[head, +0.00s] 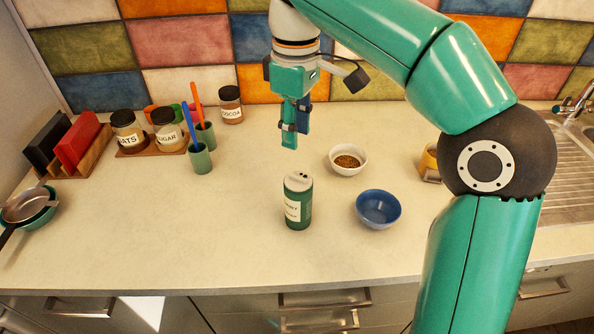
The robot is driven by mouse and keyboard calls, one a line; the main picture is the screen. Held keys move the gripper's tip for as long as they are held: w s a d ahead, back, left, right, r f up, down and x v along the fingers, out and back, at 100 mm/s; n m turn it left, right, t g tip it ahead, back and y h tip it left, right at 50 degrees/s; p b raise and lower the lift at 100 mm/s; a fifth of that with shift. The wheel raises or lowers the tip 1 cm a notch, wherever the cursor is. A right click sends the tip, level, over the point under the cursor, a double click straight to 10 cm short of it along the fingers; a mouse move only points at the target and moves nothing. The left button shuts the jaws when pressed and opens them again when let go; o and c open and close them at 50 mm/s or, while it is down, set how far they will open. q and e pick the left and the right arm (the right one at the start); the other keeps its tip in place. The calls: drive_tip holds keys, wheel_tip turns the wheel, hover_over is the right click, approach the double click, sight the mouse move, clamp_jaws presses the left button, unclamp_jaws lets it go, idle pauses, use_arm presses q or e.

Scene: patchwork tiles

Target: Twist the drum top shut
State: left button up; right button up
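The drum (299,203) is a dark green cylinder with a pale label, standing upright on the counter near the middle. Its top (298,181) is whitish with small dark holes, and it sits on the drum; I cannot tell how tightly it is turned. My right gripper (294,136) hangs above and slightly behind the drum in the picture, fingers pointing down, apart from the top. Its fingers overlap from this side, so their opening is unclear. Nothing shows held in it. My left gripper is not in view.
A white bowl (338,168) with brown contents and an empty blue bowl (378,221) stand right of the drum. Labelled jars, including cocoa (231,115), and green cups with utensils (200,159) stand back left. The counter left of the drum is clear.

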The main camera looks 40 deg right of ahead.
sight(297, 177)
wheel_tip(297, 177, down, 10)
drive_tip(key=shift+r+b, duration=0.1)
drive_tip(key=shift+b, duration=0.8)
drive_tip(key=shift+s, duration=0.1)
clamp_jaws()
